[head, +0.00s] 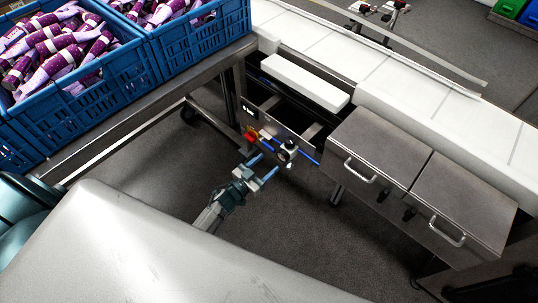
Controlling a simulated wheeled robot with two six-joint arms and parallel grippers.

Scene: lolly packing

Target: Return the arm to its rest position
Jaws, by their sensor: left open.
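My left gripper (263,168) shows near the middle of the head view. Its two fingers are apart and nothing is seen between them. It is over the dark floor, just in front of the conveyor machine's side panel, close to a small knob and blue tubing (286,151). I cannot tell whether it touches them. My right gripper is not in view.
Blue crates (110,84) full of purple-wrapped lollies stand on a metal table (208,65) at upper left. A white conveyor (385,74) runs across the upper right, with steel drawer-like boxes (378,148) along its side. Open floor (305,225) lies below.

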